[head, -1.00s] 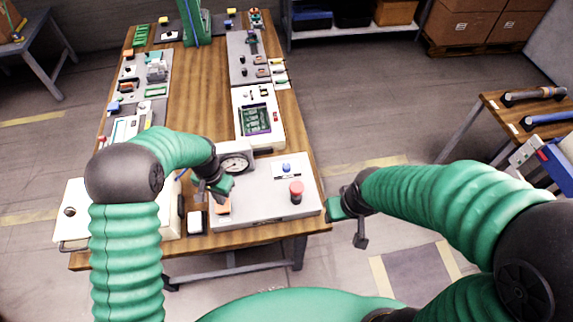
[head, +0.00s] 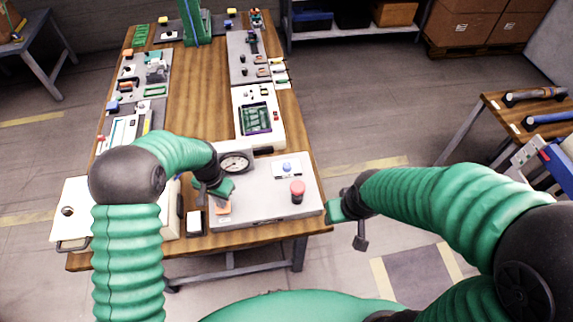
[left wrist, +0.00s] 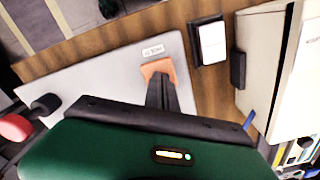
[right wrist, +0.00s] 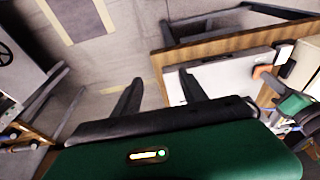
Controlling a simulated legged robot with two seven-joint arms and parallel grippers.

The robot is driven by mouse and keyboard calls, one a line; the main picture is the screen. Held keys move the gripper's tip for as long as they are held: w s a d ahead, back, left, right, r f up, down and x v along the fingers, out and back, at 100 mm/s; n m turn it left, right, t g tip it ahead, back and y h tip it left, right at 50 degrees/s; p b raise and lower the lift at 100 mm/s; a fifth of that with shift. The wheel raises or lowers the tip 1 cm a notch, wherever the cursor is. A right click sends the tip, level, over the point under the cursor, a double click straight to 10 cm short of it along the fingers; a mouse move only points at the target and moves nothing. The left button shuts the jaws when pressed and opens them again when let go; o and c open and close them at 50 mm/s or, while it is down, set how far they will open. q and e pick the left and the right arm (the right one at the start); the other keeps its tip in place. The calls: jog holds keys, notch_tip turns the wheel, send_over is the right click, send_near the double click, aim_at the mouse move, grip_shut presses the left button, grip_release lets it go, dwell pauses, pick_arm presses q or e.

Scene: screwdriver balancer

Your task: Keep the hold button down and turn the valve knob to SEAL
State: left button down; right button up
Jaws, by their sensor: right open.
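A grey panel box (head: 262,207) lies on the near end of the wooden table. Its orange hold button (head: 224,208) is at the near left; the left wrist view shows it (left wrist: 155,68) beside a HOLD label. My left gripper (head: 223,196) is over the button, its dark fingers together with tips at the orange surface; how far it is pressed I cannot tell. A red knob (head: 298,188) stands at the panel's right and a small blue part (head: 287,167) behind it. Any SEAL mark is unreadable. My right gripper (right wrist: 158,82) is open and empty, off the panel's right edge.
A round gauge (head: 234,163) stands behind the button. A white block on a dark base (head: 194,222) and a cream box (head: 72,222) are to the left. A green-screened unit (head: 258,118) sits behind the panel.

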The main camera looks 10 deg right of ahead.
jog(key=shift+w, duration=0.1)
jog(key=n+g+y, duration=0.2)
jog(key=n+y, duration=0.3)
jog(key=n, duration=1.1)
send_over(288, 164)
jog(key=d, duration=0.5)
notch_tip(288, 164, down, 5)
jog(key=x, duration=1.2)
jog(key=shift+s+d, duration=0.2)
jog(key=shift+s, duration=0.2)
grip_shut()
